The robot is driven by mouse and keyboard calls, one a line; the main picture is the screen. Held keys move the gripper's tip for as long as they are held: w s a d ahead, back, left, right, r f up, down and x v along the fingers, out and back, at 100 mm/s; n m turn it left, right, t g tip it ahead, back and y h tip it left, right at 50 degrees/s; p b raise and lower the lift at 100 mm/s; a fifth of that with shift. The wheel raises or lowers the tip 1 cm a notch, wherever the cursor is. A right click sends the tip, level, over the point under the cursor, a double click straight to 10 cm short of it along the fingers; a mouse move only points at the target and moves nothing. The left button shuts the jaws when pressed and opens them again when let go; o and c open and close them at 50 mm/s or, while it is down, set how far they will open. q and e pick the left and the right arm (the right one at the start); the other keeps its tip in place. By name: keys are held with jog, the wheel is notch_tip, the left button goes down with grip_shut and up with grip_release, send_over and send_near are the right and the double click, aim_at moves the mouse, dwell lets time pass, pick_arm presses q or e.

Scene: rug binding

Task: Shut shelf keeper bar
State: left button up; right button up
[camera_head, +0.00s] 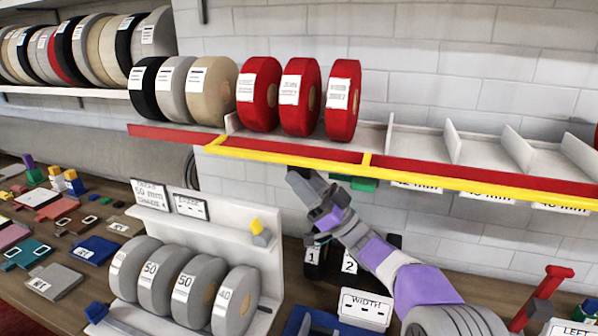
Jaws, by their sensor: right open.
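The wall shelf (375,133) holds three red rolls (258,93) standing side by side in its left part. A long yellow bar (480,183) runs along the shelf's front edge, with a red strip (440,171) just behind it and short yellow cross pieces. I take the yellow bar to be the keeper bar; I cannot tell whether it is latched. My right gripper (303,185) is open and empty, just below the yellow bar under the red rolls, with its arm coming from the lower right. I cannot tell whether it touches the bar. My left gripper is out of view.
Green pieces (363,184) sit under the shelf behind my gripper. A white rack (215,232) with several grey rolls (198,285) stands below left. A WIDTH sign (366,309) and a red-handled tool (541,296) stand on the bench.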

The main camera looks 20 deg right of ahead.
jog(key=shift+w+a+r, duration=0.2)
jog(key=shift+a+r, duration=0.1)
jog(key=shift+r, duration=0.15)
jog(key=shift+c, duration=0.3)
grip_shut()
jog(key=shift+w+f, duration=0.1)
jog(key=shift+f, duration=0.1)
